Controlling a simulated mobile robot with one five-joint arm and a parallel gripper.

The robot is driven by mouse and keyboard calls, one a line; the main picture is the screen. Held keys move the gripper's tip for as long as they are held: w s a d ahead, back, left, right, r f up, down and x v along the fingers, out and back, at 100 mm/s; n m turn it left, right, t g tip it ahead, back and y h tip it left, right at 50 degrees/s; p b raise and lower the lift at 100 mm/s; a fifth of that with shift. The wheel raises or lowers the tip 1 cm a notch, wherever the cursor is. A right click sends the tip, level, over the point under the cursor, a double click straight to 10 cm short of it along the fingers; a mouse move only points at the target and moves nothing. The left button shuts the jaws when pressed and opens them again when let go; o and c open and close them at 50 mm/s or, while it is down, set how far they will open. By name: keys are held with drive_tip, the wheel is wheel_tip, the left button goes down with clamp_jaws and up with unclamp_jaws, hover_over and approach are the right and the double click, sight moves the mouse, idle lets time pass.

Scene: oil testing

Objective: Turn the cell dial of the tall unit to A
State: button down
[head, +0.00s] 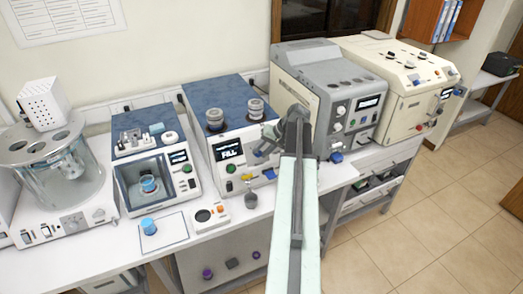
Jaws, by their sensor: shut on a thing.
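My gripper (265,143) is in the head view, reaching left and down from the top of my arm. It is at the right part of the front of the blue-topped unit (215,96) with the "FILL" display (229,152). It is shut on a small part there, which I take to be the cell dial. The jaws and wrist hide most of that part, so its pointer and letters cannot be read. A grey unit (300,60) with a small screen and several knobs stands just right of it, partly behind my arm.
A cream unit (405,75) stands at the far right. A smaller blue-topped unit (138,140) and a glass bath (60,165) stand to the left. A blue-capped cup (149,226) stands on a white mat (176,228).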

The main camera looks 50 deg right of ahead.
drive_tip(key=c, duration=1.1)
unclamp_jaws()
drive_tip(key=shift+s+d+r+p, duration=0.1)
drive_tip(key=shift+s+r+p, duration=0.1)
drive_tip(key=shift+r+p, duration=0.35)
drive_tip(key=p+v, duration=0.5)
drive_tip(key=v, duration=0.1)
drive_tip(key=shift+s+d+r, duration=0.15)
drive_tip(key=shift+s+r, duration=0.05)
drive_tip(key=shift+s, duration=0.05)
